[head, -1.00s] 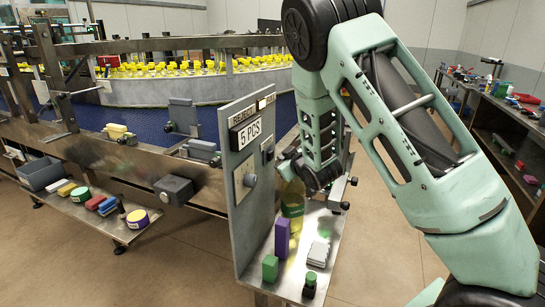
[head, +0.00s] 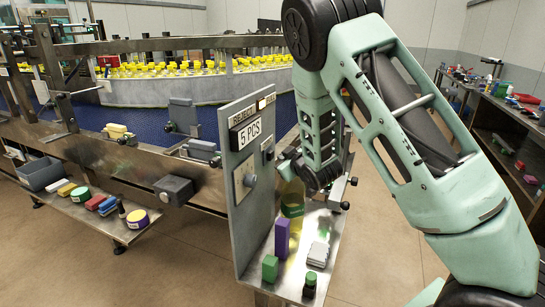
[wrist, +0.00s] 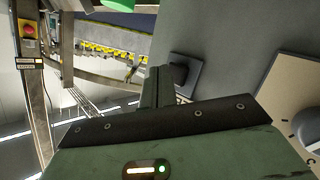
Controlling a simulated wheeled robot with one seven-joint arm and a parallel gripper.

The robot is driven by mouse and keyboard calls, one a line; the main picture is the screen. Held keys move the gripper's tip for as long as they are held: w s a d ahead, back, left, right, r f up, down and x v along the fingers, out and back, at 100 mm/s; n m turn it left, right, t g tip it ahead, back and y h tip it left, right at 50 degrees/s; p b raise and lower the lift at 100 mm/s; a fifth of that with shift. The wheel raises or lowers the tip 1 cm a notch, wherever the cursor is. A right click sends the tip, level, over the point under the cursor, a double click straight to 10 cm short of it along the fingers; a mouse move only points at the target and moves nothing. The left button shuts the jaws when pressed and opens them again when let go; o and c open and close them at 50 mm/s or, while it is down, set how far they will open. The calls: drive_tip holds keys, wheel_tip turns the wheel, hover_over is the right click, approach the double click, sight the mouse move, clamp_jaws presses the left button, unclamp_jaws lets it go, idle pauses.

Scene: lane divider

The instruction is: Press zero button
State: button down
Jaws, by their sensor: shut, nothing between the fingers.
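A grey upright panel (head: 252,185) with a "5 PCS" label stands in the middle of the head view. It carries a small dark grey fixture (head: 267,150) and a pale plate with a round knob (head: 245,179). In the wrist view a grey square plate with a dark centre (wrist: 186,73) sits on the panel, and the pale plate (wrist: 285,105) with its knob (wrist: 307,143) is at right. No zero marking is legible. My gripper (wrist: 165,72) is shut and empty, its tips close beside the square plate. I cannot tell whether they touch it. In the head view the gripper is largely hidden.
Below my wrist a shelf (head: 292,262) holds a yellow-green bottle (head: 292,205), a purple block (head: 282,238), a green block (head: 270,268) and a small green-topped item (head: 310,284). A conveyor with yellow-capped bottles (head: 180,68) runs behind.

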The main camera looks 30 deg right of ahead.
drive_tip(key=shift+w+a, duration=0.25)
drive_tip(key=shift+w, duration=0.05)
drive_tip(key=shift+w+a+b, duration=0.3)
drive_tip(key=shift+w+b, duration=0.05)
drive_tip(key=shift+w, duration=0.1)
idle(1.0)
drive_tip(key=shift+s, duration=0.1)
drive_tip(key=shift+s+d, duration=0.55)
drive_tip(key=shift+s, duration=0.15)
drive_tip(key=shift+s+d+b, duration=0.45)
drive_tip(key=shift+s+d, duration=0.35)
drive_tip(key=shift+s, duration=0.2)
drive_tip(key=shift+s+d+b, duration=0.4)
drive_tip(key=shift+s+d, duration=0.35)
drive_tip(key=shift+s, duration=0.2)
